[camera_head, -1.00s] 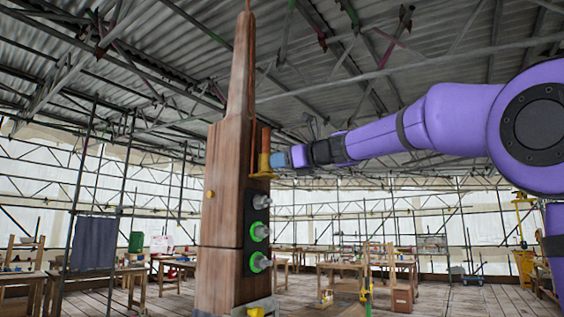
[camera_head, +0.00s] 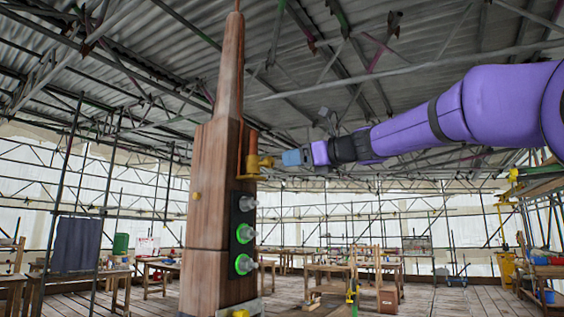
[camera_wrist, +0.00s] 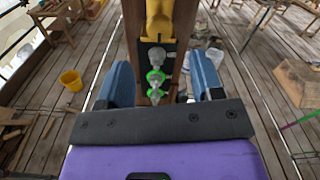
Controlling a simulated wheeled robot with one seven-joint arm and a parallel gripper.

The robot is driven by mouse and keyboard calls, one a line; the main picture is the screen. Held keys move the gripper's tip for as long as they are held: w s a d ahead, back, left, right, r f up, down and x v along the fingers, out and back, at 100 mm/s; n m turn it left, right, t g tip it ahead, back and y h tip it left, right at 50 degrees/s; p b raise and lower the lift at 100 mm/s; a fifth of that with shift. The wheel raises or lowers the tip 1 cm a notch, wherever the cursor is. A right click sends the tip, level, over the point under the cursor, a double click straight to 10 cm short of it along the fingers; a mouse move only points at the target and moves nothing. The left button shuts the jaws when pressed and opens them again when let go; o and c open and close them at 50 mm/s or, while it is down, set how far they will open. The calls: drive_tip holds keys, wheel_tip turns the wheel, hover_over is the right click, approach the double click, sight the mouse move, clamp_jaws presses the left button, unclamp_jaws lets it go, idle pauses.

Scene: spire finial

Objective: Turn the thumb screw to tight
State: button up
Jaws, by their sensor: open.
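The tall brown wooden spire (camera_head: 205,215) stands left of centre in the head view. A black panel (camera_head: 242,219) on its right side bears a top grey screw (camera_head: 248,203) without a green ring. Two lower screws with green rings (camera_head: 243,233) (camera_head: 243,264) sit below it. A yellow fitting (camera_head: 255,163) with a knob-like end projects above the panel; it also shows in the wrist view (camera_wrist: 160,20). My gripper (camera_head: 288,158) has its blue fingers close to the right of this fitting, above the panel. In the wrist view my open fingers (camera_wrist: 160,80) frame the panel and screws, apparently empty. Which part is the thumb screw is unclear.
Wooden workbenches (camera_head: 340,270) stand behind on the plank floor, with scaffolding around and roof beams above. A yellow bucket (camera_wrist: 70,80) is on the floor in the wrist view. A shelf rack (camera_head: 540,240) stands at the right. Open air surrounds my arm.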

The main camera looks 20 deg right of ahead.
drive_tip(key=shift+v, duration=1.05)
drive_tip(key=s+f+n+g+h, duration=0.3)
drive_tip(key=s+f+n, duration=0.5)
drive_tip(key=f, duration=0.5)
drive_tip(key=s+f+n+g+h, duration=0.3)
drive_tip(key=s+f+n, duration=0.6)
drive_tip(key=f, duration=0.5)
drive_tip(key=s+f+n+g+h, duration=0.3)
drive_tip(key=s+f+n+h, duration=0.1)
drive_tip(key=s+f+n, duration=0.5)
wheel_tip(320, 180, down, 5)
drive_tip(key=s, duration=0.2)
drive_tip(key=shift+s+r+h, duration=0.15)
drive_tip(key=shift+s+h, duration=0.1)
drive_tip(key=shift+h, duration=0.05)
